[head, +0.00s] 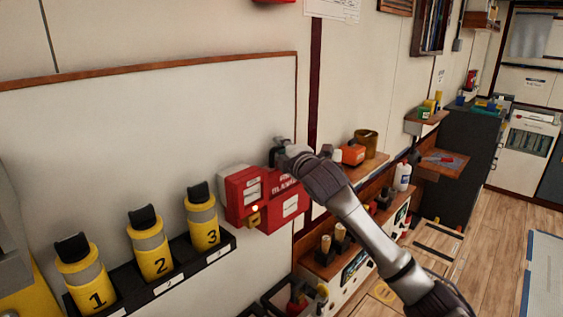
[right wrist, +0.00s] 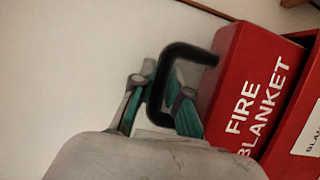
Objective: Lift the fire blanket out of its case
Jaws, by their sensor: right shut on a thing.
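The fire blanket is a red block (head: 285,183) with white lettering and a black handle on top. Its lower part sits in a red case (head: 289,208) on the wall, and its lettered upper part shows above the case. In the right wrist view the blanket (right wrist: 248,90) fills the right side, with the case (right wrist: 305,125) at the right edge. My right gripper (head: 279,156) is at the top of the blanket. In the right wrist view its fingers (right wrist: 160,96) are on either side of the black handle (right wrist: 178,52), shut on it. My left gripper is not in view.
A red box (head: 241,188) with a yellow part adjoins the case on the left. Yellow numbered cylinders (head: 151,245) stand on a black shelf at lower left. A wooden shelf (head: 368,169) with an orange box (head: 353,154) is on the right.

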